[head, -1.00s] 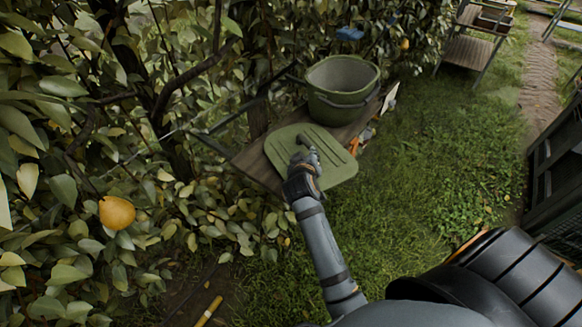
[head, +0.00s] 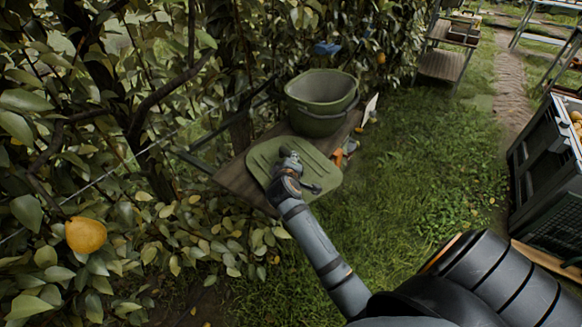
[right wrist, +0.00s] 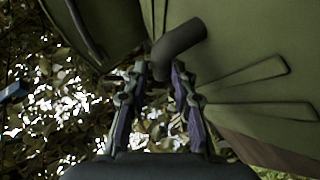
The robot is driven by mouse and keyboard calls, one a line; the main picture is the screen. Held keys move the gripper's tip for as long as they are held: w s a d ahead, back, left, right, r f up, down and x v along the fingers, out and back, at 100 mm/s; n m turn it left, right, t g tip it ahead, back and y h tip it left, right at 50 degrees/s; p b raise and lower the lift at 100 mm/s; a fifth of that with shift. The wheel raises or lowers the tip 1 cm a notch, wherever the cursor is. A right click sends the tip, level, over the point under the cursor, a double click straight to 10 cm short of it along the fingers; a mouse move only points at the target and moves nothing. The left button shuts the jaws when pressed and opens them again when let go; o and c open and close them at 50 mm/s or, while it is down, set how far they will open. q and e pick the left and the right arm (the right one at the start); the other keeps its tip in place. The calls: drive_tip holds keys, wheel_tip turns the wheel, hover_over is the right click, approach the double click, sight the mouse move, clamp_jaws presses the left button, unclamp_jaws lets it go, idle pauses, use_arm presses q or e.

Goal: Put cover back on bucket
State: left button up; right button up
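The green bucket (head: 318,122) stands open at the far end of a plank. Its flat green cover (head: 265,156) lies on the plank at the near side, beside the bucket and apart from it. My right gripper (head: 289,158) is over the cover and hides part of it. In the right wrist view the fingers (right wrist: 160,78) are close around the end of the cover's dark bent handle (right wrist: 182,38). I cannot tell whether they press on it. The cover (right wrist: 250,45) fills the upper right there. My left gripper is not in view.
The plank (head: 238,183) is narrow, with leafy branches close along its left. A yellow pear (head: 86,235) hangs at lower left. Orange-handled tools (head: 340,155) lie at the plank's right edge. Grass on the right is open up to a dark crate (head: 545,150).

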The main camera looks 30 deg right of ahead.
drive_tip(key=x, duration=0.4)
drive_tip(key=shift+w+f, duration=0.1)
drive_tip(key=shift+w, duration=0.1)
drive_tip(key=shift+c, duration=0.4)
clamp_jaws()
